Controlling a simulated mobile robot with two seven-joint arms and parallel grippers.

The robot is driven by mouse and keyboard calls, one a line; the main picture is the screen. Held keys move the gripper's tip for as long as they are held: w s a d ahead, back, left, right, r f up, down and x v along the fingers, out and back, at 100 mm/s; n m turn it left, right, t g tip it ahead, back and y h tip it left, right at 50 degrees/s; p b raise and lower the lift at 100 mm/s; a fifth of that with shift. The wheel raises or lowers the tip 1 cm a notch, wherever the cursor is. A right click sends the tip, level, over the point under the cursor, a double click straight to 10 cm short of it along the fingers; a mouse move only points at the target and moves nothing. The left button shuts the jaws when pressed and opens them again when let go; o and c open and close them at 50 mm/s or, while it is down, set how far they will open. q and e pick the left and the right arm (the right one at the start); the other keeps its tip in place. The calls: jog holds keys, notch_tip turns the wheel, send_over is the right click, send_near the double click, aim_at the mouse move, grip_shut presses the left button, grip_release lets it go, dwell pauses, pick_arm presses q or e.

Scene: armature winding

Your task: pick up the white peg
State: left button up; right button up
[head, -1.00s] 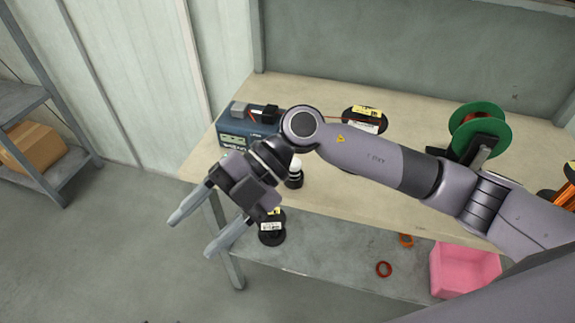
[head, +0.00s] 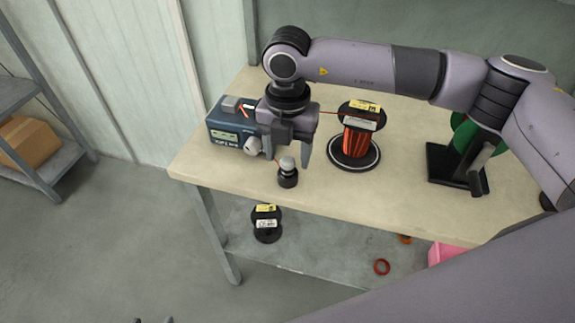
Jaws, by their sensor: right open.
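The white peg (head: 287,163) shows as a small rounded white top standing upright in a short black holder (head: 288,180) near the table's front edge. My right gripper (head: 293,150) is open and points down, just behind and above the peg in the picture. One finger hangs to the right of the peg's top; the other is harder to make out. I see no contact with the peg. Its lower part is hidden in the holder. Only small grey tips of what looks like my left gripper (head: 153,320) show at the bottom edge.
A blue device (head: 225,137) stands left of my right gripper. A copper wire spool (head: 355,145) stands to its right, and a green reel on a black stand (head: 445,168) further right.

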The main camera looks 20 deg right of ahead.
aim_at(288, 160)
jog(key=shift+f, duration=1.45)
grip_shut()
jog(key=shift+r, duration=0.2)
notch_tip(288, 160, up, 20)
jog(key=shift+f, duration=0.1)
